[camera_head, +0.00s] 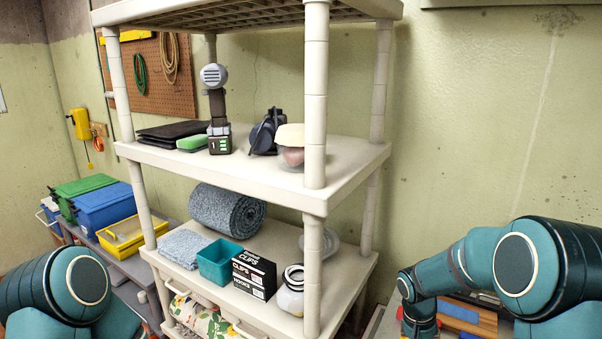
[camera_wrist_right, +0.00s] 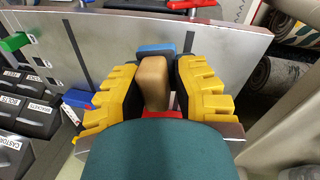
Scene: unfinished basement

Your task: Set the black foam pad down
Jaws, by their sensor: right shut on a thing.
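In the right wrist view my right gripper (camera_wrist_right: 154,85) has its yellow fingers with dark inner pads closed in on a tan, rounded block (camera_wrist_right: 153,80). Blue and red parts show just beyond and below the block; I cannot tell if they belong to it. I see no black foam pad clearly between the fingers. In the head view, flat black sheets or pads (camera_head: 178,131) lie on the middle shelf (camera_head: 270,179), left of a green sponge; I cannot tell if one is the foam pad. My left gripper is out of view.
The middle shelf also bears a grey-headed tool (camera_head: 216,105), a dark blue item (camera_head: 265,133) and a lidded bowl (camera_head: 290,148). Below are a rolled rug (camera_head: 227,207), teal bin (camera_head: 219,262), clips box (camera_head: 254,275) and jar (camera_head: 290,292). A shelf post (camera_head: 316,100) stands in front.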

